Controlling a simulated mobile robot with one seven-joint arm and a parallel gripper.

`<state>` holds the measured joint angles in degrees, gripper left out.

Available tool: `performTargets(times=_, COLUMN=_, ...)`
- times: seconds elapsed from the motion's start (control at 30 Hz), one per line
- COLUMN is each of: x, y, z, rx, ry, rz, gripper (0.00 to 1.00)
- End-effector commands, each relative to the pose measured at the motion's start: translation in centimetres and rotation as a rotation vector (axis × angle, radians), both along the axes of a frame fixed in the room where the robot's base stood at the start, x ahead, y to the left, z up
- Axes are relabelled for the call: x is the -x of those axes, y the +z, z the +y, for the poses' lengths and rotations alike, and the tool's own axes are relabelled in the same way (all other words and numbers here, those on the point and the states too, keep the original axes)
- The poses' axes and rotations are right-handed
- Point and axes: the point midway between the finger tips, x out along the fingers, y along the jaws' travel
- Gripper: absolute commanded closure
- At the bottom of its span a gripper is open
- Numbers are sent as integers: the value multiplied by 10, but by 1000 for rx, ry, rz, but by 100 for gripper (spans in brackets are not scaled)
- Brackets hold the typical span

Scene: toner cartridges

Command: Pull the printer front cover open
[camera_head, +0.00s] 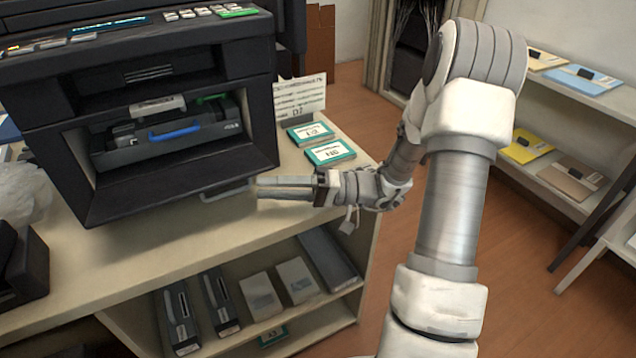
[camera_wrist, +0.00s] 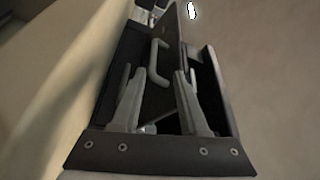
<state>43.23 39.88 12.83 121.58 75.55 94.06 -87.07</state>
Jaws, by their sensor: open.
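The black printer (camera_head: 150,110) stands on the bench at the left in the head view. Its front bay is uncovered and shows a dark cartridge (camera_head: 150,150) with a blue handle (camera_head: 175,132). A dark panel (camera_head: 190,188), seemingly the front cover, juts out below the bay. Its grey bar handle (camera_head: 226,190) sticks out low at the front right. My gripper (camera_head: 262,188) is open and empty just right of this handle. In the wrist view, the handle (camera_wrist: 155,62) shows just beyond and between my open fingers (camera_wrist: 155,88). I cannot tell whether they touch it.
Green-edged boxes (camera_head: 330,152) and a sign card (camera_head: 300,97) stand on the bench (camera_head: 225,225) right of the printer. Cartridges and boxes fill the shelf below. A white shelf (camera_head: 560,190) with packets stands at the right. Open floor lies between.

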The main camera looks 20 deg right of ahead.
Motion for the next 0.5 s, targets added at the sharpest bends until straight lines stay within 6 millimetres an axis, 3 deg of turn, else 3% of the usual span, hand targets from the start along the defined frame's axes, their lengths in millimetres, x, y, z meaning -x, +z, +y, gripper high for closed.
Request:
performTargets(times=0.2, x=16, y=-5, z=-50, rx=-1, ry=-4, rz=0, gripper=55)
performTargets(times=0.5, x=27, y=-10, z=-84, rx=0, ry=-1, rz=0, gripper=55)
